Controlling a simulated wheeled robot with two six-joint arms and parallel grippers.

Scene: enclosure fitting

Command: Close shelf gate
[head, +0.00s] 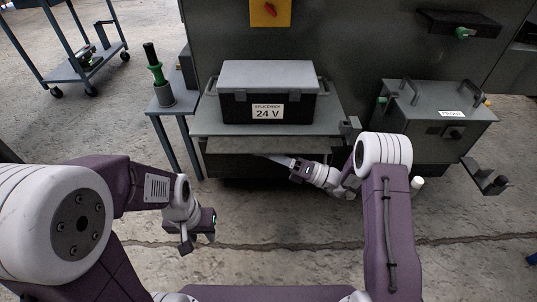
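A grey shelf (208,124) juts from the dark cabinet and bears a black battery box labelled 24 V (266,92). A grey flap (228,146), which looks like the shelf gate, is folded down below the shelf's front edge. A small grey block (350,126) sits at the shelf's right front corner. My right gripper (285,163) is just in front of the flap's lower edge, right of its middle; I cannot tell whether it touches. Its fingers are not clear. My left gripper (197,243) hangs low at front left, away from the shelf, with its fingers apart and empty.
A side stand (168,108) with a green-handled tool (155,67) is left of the shelf. A grey enclosure (436,112) with handles stands to the right. A blue cart (72,70) is at the back left.

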